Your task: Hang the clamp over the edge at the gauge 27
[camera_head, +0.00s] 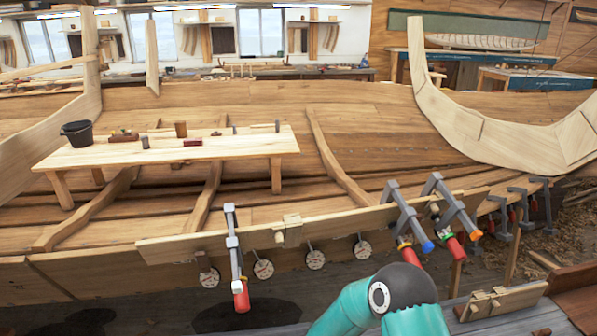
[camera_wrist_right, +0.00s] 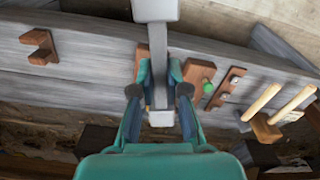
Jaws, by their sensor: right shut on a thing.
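In the right wrist view my right gripper (camera_wrist_right: 158,92) is shut on the grey bar of a clamp (camera_wrist_right: 158,50), with one finger on each side. The clamp's pale block is at the top of that view; its far end is cut off. The head view shows my right arm at bottom centre, but not its gripper. One clamp (camera_head: 233,245) hangs over the plank's edge at left. My left gripper is not in view.
Two clamps, one blue-tipped (camera_head: 405,215) and one orange-tipped (camera_head: 452,205), are on the plank at right. More clamps (camera_head: 545,205) stand farther right. In the wrist view, a grey board (camera_wrist_right: 75,70) carries wooden blocks (camera_wrist_right: 40,47), and wooden-handled tools (camera_wrist_right: 265,125) lie at right.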

